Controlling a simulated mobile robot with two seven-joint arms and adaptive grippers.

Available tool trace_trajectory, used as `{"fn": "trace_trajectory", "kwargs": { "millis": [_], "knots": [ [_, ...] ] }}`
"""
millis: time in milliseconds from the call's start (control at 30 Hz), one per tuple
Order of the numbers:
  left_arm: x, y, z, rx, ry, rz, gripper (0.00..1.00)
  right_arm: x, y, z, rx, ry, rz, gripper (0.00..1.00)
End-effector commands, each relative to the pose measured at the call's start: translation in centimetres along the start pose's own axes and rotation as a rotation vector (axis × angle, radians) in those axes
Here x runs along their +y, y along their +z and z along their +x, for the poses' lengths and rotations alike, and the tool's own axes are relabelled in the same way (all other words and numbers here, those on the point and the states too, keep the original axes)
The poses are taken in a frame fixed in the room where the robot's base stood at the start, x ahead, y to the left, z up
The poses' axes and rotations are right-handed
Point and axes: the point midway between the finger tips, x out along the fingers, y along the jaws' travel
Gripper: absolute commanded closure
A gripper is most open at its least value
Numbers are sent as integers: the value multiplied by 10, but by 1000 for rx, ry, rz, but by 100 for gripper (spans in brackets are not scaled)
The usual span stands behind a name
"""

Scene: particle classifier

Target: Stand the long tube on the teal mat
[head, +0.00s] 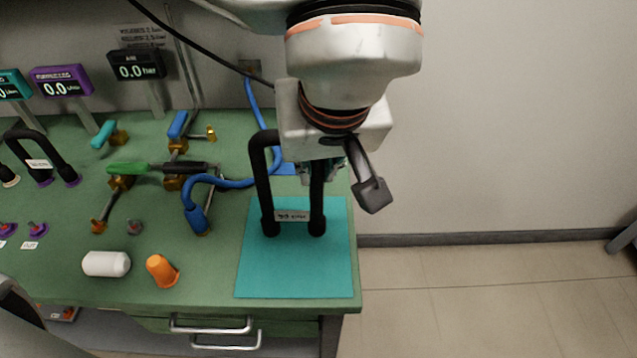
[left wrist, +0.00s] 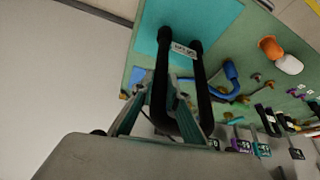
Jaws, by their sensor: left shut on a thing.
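The long tube (head: 262,185) is a black inverted U with a small white label between its legs. It is upright over the teal mat (head: 295,275), both ends down at the mat's back half; I cannot tell whether they touch it. My left gripper (head: 316,172) comes from above and is shut on the right leg in the head view, partly hiding that leg and the bend. In the left wrist view the fingers (left wrist: 162,95) close around one leg of the tube (left wrist: 201,85), and the mat (left wrist: 225,14) lies beyond. My right gripper is not in view.
A white cylinder (head: 106,264) and an orange tapered piece (head: 161,271) stand or lie left of the mat. A blue hose (head: 196,210) and several valves are behind them. Another black bent tube (head: 50,152) is at the far left. The mat's front half is clear.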

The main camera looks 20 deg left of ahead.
Motion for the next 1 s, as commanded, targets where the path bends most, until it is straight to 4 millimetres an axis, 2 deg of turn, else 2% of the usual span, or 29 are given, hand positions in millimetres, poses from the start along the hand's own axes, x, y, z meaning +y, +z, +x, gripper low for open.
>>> {"fn": "trace_trajectory", "kwargs": {
  "millis": [33,200,400,633,667,700,733,1000],
  "knots": [
    [0,6,13,-7,-4,4,100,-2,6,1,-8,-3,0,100],
    [0,14,30,-4,-2,2,100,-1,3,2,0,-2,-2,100],
    [0,14,30,-1,0,0,100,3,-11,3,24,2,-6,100],
    [0,16,34,-2,-1,1,100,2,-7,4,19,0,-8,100],
    [0,16,34,-2,-1,1,83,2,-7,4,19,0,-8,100],
    [0,16,34,-2,-1,1,73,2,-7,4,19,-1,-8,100],
    [0,16,34,-2,-1,1,69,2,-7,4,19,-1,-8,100],
    [0,16,33,-2,-1,1,69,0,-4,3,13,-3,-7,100]
  ]
}}
